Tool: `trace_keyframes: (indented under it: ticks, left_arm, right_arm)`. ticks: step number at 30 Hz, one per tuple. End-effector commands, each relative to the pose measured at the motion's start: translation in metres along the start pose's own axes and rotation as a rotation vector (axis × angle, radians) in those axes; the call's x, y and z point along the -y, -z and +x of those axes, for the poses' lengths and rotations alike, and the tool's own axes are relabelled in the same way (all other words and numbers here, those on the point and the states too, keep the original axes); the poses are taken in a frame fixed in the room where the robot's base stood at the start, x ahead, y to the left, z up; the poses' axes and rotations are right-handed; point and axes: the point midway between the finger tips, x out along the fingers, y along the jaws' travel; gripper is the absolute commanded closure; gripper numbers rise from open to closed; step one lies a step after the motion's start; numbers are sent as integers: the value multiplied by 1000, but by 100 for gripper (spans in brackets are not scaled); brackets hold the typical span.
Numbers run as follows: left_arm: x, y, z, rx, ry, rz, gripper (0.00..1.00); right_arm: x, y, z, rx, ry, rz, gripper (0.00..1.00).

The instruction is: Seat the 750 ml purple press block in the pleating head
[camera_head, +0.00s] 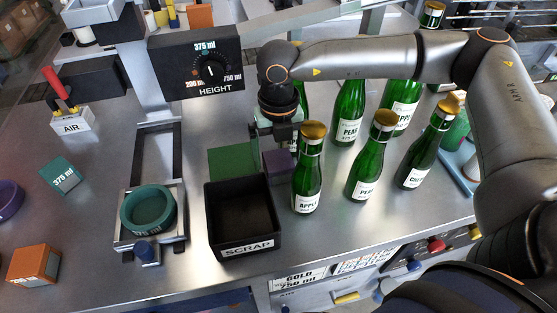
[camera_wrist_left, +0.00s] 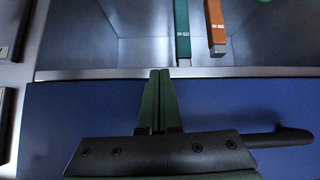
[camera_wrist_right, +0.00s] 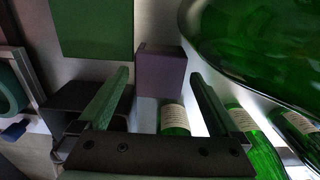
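The purple press block (camera_head: 279,162) stands on the steel bench behind the scrap bin, at the edge of a green square. My right gripper (camera_head: 282,139) is over it and partly hides it. In the right wrist view the purple block (camera_wrist_right: 161,72) shows ahead, between the lines of the two spread, empty fingers (camera_wrist_right: 158,76). I cannot tell the remaining gap. My left gripper (camera_wrist_left: 160,72) has its fingers together, empty, by an open drawer. I cannot tell for sure which part is the pleating head; a metal slide frame (camera_head: 175,244) holds a teal 375 ml ring (camera_head: 148,209).
The black scrap bin (camera_head: 242,248) stands in front of the block. Several green bottles (camera_head: 308,180) stand close to its right. A teal block (camera_head: 61,176), an orange block (camera_head: 33,263) and a purple ring (camera_head: 9,199) lie at left. The height dial (camera_head: 211,72) points to 375 ml.

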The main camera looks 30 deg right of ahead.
Motion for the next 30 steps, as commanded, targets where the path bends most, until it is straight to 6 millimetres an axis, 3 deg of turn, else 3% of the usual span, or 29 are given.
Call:
trace_keyframes:
  ticks: [2,24,30]
  left_arm:
    - [0,0,0,0,0,0,100]
    - [0,1,0,-2,1,0,100]
    - [0,1,1,-2,1,0,100]
  right_arm:
    - [0,0,0,0,0,0,11]
    - [0,0,-1,1,0,0,94]
    - [0,0,-2,1,0,0,96]
